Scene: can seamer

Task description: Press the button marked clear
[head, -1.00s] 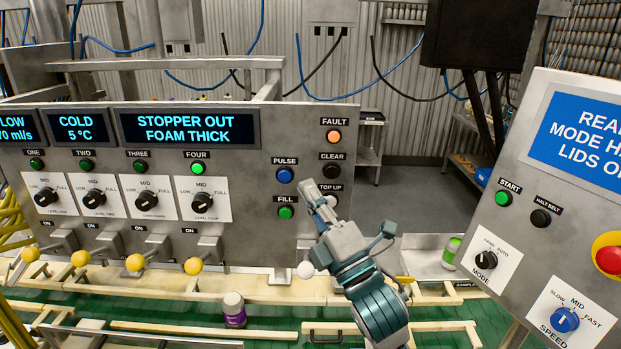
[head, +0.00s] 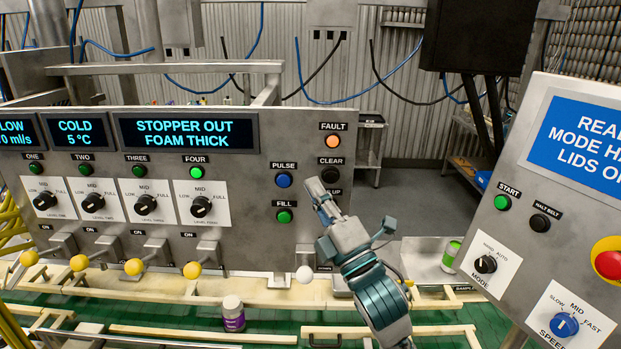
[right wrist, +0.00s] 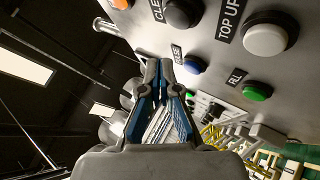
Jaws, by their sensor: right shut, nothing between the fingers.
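The clear button (head: 331,174) is a round black button under the label CLEAR on the grey panel. It stands below the orange fault button (head: 333,142) and right of the blue pulse button (head: 284,180). In the right wrist view the dark clear button (right wrist: 183,13) is at the top edge, its label partly cut off. My right gripper (head: 315,186) is shut and empty, its tips just left of and below the clear button in the head view. In the right wrist view the fingertips (right wrist: 163,66) are below the button; contact is not visible. My left gripper is not in view.
The white top up button (right wrist: 268,40) is close by and is covered by my gripper in the head view. The green fill button (head: 284,216) is lower left. A second panel with a red stop button (head: 608,264) stands at right. A purple-labelled jar (head: 233,314) stands below.

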